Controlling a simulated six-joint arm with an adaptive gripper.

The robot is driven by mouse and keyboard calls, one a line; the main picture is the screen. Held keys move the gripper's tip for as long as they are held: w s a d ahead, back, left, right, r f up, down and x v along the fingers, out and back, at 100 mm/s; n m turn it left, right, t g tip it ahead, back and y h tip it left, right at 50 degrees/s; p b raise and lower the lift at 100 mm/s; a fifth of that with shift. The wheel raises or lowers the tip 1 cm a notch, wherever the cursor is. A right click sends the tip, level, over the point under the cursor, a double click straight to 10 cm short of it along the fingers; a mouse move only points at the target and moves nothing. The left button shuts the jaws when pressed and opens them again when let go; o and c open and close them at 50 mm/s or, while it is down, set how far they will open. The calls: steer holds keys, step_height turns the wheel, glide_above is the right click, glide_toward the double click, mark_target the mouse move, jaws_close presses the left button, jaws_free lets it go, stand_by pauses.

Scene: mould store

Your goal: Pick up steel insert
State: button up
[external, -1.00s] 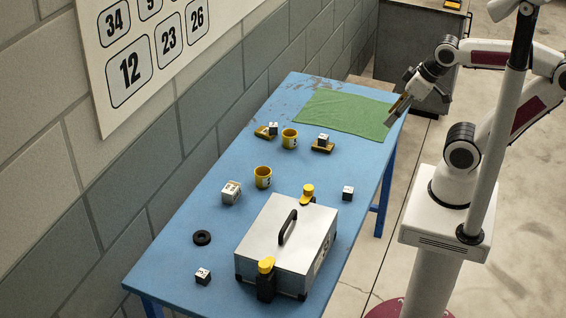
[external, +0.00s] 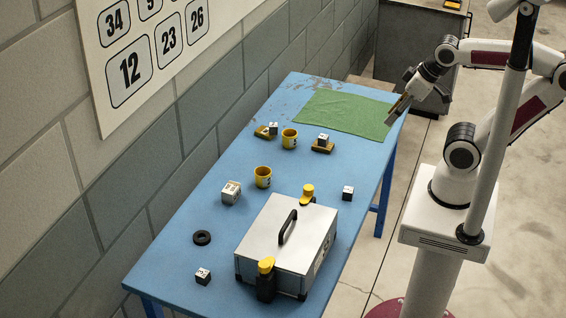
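Several small grey metal-looking cubes with dark markings are on the blue table, and I cannot tell which one is the steel insert. One cube (external: 348,192) stands right of the metal case, and another cube (external: 203,276) is near the table's front left. A larger pale block (external: 231,192) is left of centre. One cube (external: 323,139) sits on a yellow-brown block, and another cube (external: 273,128) is at a similar block. My gripper (external: 392,120) hangs at the table's far right edge by the green cloth, away from the cubes. Its finger opening is too small to judge.
A metal case (external: 265,235) with a black handle and yellow-topped latches fills the near right of the blue table (external: 170,245). Two yellow cups (external: 263,177) (external: 289,138) and a black ring (external: 202,238) stand on the table. A green cloth (external: 345,112) covers the far end.

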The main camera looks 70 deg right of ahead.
steer(key=w+d+t+h, duration=0.1)
steer(key=w+d+t, duration=0.1)
steer(key=w+d, duration=0.6)
steer(key=w+d+f+n+t+h, duration=0.1)
steer(key=w+d, duration=0.2)
steer(key=w, duration=0.9)
steer(key=w+d+t+h, duration=0.1)
steer(key=w+d+t, duration=0.1)
steer(key=w+d, duration=0.6)
steer(key=w+f+n+t+y, duration=0.1)
steer(key=w+f+n+y, duration=0.15)
steer(key=w+f, duration=0.7)
steer(key=f+y, duration=0.1)
steer(key=f, duration=0.2)
steer(key=f+y, duration=0.2)
steer(key=f, duration=0.2)
steer(key=w+f+n+y, duration=0.1)
steer(key=f+y, duration=0.1)
steer(key=f, duration=0.2)
steer(key=shift+d+t, duration=0.2)
steer(key=shift+t, duration=0.2)
steer(key=shift+s+a+f+y, duration=0.2)
steer(key=shift+f+y, duration=0.25)
steer(key=shift+f, duration=0.15)
steer(key=shift+w, duration=0.1)
